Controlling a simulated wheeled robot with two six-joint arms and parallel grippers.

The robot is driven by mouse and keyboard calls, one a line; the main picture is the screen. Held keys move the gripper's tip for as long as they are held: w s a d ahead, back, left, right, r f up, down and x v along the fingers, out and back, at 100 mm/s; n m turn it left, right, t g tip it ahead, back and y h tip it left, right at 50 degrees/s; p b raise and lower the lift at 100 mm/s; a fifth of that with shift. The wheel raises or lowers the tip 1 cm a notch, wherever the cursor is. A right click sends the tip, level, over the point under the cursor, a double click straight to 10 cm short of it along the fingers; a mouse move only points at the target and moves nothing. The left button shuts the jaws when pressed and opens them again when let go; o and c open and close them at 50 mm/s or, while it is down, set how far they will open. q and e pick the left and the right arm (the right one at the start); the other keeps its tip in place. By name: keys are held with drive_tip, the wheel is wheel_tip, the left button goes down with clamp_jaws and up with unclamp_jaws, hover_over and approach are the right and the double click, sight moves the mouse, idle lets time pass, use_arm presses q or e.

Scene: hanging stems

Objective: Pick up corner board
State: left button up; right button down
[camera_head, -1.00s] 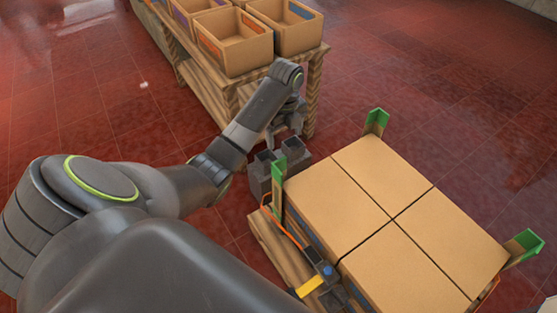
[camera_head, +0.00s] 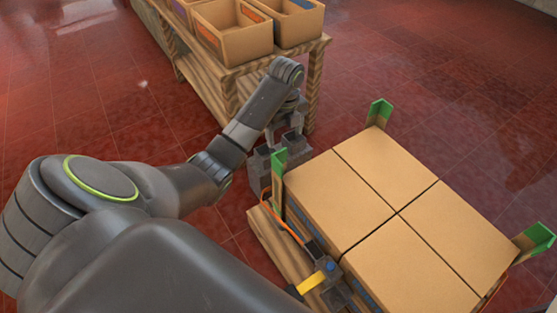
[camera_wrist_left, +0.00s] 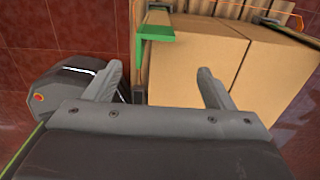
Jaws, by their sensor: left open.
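A green corner board (camera_head: 279,167) stands upright at the near left corner of the boxed load. It also shows in the left wrist view (camera_wrist_left: 158,45), beyond and between my fingertips. My left gripper (camera_head: 277,150) is open and empty, low beside that corner, a short way from the board. In the left wrist view the two fingers (camera_wrist_left: 160,82) are wide apart. Other green corner boards stand at the far corner (camera_head: 379,112) and the right corner (camera_head: 534,242) of the load. My right gripper is not in view.
Cardboard boxes (camera_head: 405,215) sit packed on a wooden pallet (camera_head: 270,238). An orange strap and a yellow-and-black strapping tool (camera_head: 325,278) are at its near side. A wooden table (camera_head: 315,75) with open cartons (camera_head: 235,33) stands behind. Red floor to the right is clear.

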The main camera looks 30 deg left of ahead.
use_arm(q)
drive_tip(key=f, duration=0.1)
drive_tip(key=b, duration=0.3)
hover_over(281, 161)
drive_tip(key=d, duration=0.1)
wheel_tip(281, 161, down, 7)
drive_tip(key=shift+s+d+r, duration=0.1)
drive_tip(key=shift+s, duration=0.05)
drive_tip(key=f+b, duration=0.1)
drive_tip(key=f, duration=0.1)
drive_tip(key=a+f+b, duration=0.1)
drive_tip(key=f, duration=0.2)
drive_tip(key=shift+s+f, duration=0.15)
drive_tip(key=c, duration=1.1)
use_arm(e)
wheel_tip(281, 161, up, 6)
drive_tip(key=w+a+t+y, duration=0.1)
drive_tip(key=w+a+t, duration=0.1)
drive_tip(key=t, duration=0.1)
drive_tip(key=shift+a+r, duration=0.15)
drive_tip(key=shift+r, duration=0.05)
